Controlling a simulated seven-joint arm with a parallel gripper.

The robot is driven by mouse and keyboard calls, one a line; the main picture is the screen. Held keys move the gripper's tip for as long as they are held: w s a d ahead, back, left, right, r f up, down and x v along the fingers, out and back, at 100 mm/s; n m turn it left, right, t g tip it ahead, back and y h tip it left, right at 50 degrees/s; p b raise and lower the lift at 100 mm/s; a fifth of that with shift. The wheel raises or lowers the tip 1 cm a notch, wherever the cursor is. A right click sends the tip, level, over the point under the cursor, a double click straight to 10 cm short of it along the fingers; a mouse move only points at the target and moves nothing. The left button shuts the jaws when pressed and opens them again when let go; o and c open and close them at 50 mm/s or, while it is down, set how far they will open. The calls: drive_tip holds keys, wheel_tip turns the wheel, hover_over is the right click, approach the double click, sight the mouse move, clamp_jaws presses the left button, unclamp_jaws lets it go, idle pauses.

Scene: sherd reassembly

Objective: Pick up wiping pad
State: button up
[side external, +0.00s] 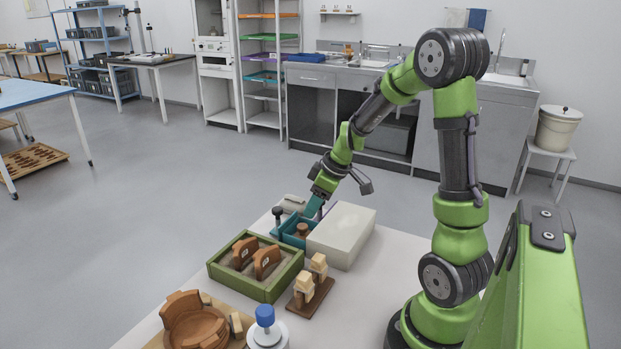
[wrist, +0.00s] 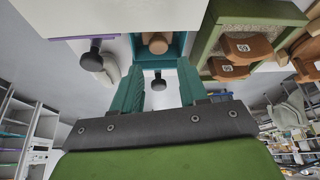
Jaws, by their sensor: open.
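My gripper (side external: 314,206) points down over the far end of the white table, beside the teal tray (side external: 285,236). In the wrist view its teal fingers (wrist: 160,68) are spread apart with nothing held between them. A round brown wooden knob (side external: 302,230) stands in the teal tray; it also shows just beyond the fingertips in the wrist view (wrist: 157,43). It may be the wiping pad's handle, but its base is hidden and I cannot tell. A dark-knobbed item (wrist: 158,81) appears through the gap between the fingers, apart from them.
A white box (side external: 342,235) stands close right of the tray. A green-framed box (side external: 262,286) with brown sherds, a wooden stand (side external: 311,290) and a blue-topped item (side external: 266,320) lie nearer. Another dark-knobbed item (wrist: 92,58) stands left in the wrist view.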

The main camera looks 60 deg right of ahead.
sight(302, 226)
drive_tip(key=x, duration=0.7)
drive_tip(key=shift+d+f, duration=0.1)
drive_tip(key=shift+f, duration=0.05)
drive_tip(key=shift+c, duration=0.4)
clamp_jaws()
